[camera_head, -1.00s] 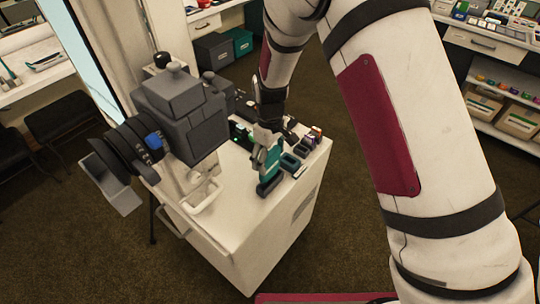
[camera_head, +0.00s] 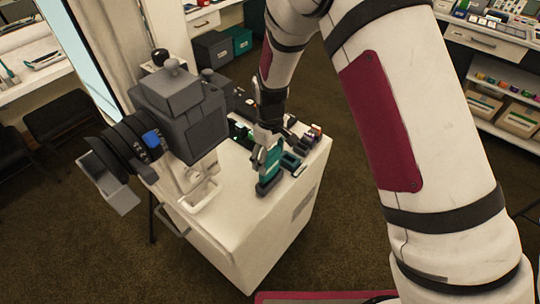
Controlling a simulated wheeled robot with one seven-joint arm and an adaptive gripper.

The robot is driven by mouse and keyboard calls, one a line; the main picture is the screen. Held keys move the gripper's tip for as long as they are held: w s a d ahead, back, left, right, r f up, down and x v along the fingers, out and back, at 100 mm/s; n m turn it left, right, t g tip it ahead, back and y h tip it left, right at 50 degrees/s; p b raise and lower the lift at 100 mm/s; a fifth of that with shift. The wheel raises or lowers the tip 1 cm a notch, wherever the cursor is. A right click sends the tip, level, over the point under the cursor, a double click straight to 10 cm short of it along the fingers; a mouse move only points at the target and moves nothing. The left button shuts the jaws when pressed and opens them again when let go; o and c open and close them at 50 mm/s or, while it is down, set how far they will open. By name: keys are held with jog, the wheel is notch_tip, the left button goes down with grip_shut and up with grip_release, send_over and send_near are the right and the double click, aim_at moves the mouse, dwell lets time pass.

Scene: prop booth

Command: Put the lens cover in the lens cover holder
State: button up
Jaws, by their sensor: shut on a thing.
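My gripper (camera_head: 267,160) points down over the white cabinet top, to the right of the large grey camera. It is shut on a small item that is mostly hidden; I cannot tell whether it is the lens cover. A dark block (camera_head: 266,187) sits right at the fingertips, near the cabinet's front part. A teal open tray (camera_head: 291,161) stands just right of the gripper. I cannot make out which of the small containers is the lens cover holder.
The large grey camera (camera_head: 181,112) with its dark lens stands left of my gripper. Small dark items (camera_head: 313,133) crowd the cabinet top's far right. The white cabinet top (camera_head: 232,215) is bare in front. My upper arm fills the right side.

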aim_at(270, 164)
jog(key=shift+f, duration=0.2)
jog(key=shift+f+b, duration=0.35)
jog(key=shift+f, duration=0.4)
jog(key=shift+f, duration=0.1)
dwell(0.4)
jog(key=shift+f+b, duration=0.35)
jog(key=shift+f, duration=0.5)
jog(key=o, duration=1.2)
jog(key=shift+r, duration=0.15)
jog(key=shift+r+p, duration=1.05)
jog(key=shift+r, duration=2.35)
